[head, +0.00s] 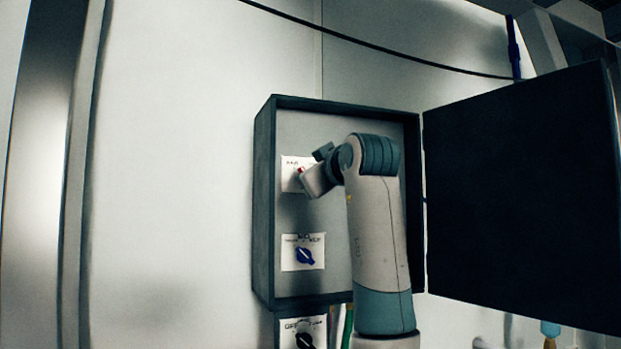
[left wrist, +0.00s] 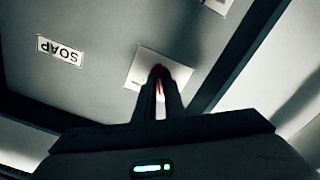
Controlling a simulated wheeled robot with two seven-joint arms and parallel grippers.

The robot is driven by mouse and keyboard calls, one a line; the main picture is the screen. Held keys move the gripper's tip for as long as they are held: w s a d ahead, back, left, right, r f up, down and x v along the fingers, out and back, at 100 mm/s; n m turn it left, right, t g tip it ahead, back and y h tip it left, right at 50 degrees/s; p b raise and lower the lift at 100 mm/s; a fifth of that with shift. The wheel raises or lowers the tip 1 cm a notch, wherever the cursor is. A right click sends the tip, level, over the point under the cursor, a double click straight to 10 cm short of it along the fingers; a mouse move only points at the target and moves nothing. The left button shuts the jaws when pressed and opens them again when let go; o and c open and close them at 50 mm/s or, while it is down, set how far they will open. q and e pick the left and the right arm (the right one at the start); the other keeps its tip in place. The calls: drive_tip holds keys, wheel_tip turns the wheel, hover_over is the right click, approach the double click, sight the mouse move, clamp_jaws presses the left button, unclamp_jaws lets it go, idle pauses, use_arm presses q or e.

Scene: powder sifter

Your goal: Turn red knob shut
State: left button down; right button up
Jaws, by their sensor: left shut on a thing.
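The red knob (head: 300,170) sits on a white label plate (head: 288,174) in the upper part of an open wall cabinet. Only a small red part of it shows past my gripper. My left gripper (head: 306,180) reaches it from the right, with my arm rising in front of the cabinet. In the left wrist view, the two fingers are closed around the red knob (left wrist: 158,69), which shows between and just beyond the fingertips. The knob's pointing direction is mostly hidden. My right gripper is in neither view.
A blue knob (head: 305,256) is below the red one, and a black knob (head: 304,341) lies lower, outside the cabinet. The dark cabinet door (head: 520,190) stands open on the right. A SOAP label (left wrist: 60,50) shows inside. The wall left of the cabinet is clear.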

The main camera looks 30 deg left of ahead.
use_arm(q)
drive_tip(key=shift+n, duration=1.2)
drive_tip(key=c, duration=1.8)
unclamp_jaws()
drive_tip(key=shift+c, duration=0.2)
drive_tip(key=shift+s+d, duration=0.1)
drive_tip(key=b+v, duration=0.7)
drive_tip(key=v, duration=1)
